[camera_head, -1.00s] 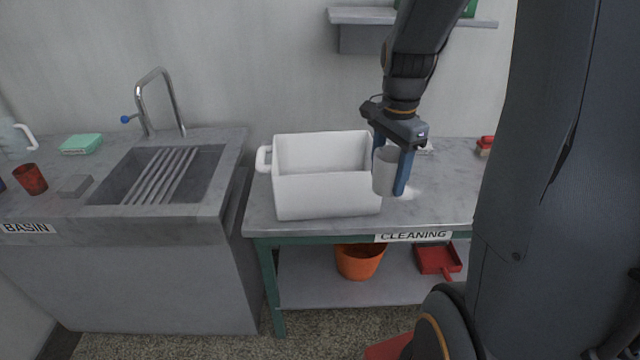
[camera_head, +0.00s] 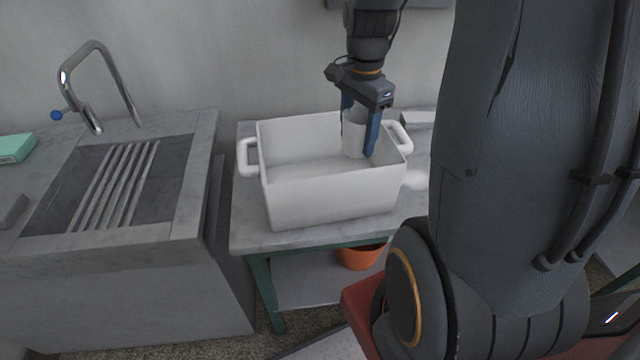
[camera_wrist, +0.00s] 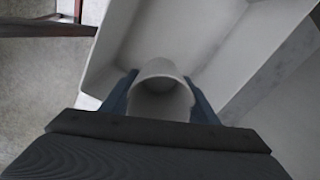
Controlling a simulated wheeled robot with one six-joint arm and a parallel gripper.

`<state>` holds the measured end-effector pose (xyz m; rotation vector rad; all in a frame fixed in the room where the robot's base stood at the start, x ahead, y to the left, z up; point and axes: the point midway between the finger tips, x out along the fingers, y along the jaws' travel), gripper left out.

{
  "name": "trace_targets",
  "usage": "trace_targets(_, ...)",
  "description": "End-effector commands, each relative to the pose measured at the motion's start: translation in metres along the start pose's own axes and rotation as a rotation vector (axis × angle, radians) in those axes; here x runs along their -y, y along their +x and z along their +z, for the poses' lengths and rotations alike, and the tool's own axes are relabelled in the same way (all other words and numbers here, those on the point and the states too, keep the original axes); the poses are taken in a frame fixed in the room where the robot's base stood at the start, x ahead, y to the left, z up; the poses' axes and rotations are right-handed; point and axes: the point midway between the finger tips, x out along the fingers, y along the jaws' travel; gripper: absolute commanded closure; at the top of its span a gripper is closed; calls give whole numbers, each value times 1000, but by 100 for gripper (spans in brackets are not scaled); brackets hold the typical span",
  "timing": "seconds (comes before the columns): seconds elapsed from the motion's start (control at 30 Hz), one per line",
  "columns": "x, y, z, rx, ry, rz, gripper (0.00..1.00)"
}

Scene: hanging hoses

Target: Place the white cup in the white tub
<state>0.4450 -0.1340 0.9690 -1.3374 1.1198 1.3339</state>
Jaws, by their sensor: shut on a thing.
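The white cup (camera_head: 354,133) is held upright between the blue fingers of my gripper (camera_head: 360,140), which is shut on it. The white tub (camera_head: 335,197), a deep rectangular box with a handle at each end, stands on the grey bench top. In the head view the cup overlaps the tub's opening near its right end. In the wrist view the cup (camera_wrist: 160,85) shows between the fingertips, with the tub (camera_wrist: 185,35) beneath and around it. I cannot tell exactly how far the cup is above the tub's floor.
A basin with a ribbed bottom (camera_head: 112,190) and a tap (camera_head: 95,85) is at the left. A green block (camera_head: 15,148) lies at the far left. An orange bucket (camera_head: 360,257) is on the shelf under the bench. The wall stands close behind the tub.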

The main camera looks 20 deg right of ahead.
Motion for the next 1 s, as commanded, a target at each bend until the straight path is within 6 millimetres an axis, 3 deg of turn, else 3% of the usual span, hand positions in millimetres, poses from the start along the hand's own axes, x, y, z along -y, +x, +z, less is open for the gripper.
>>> trace_targets(0.27,0,28,1,2,-2,3,71)
trace_targets(0.5,-1,65,1,2,0,3,71)
trace_targets(1.0,-1,114,0,1,0,2,71)
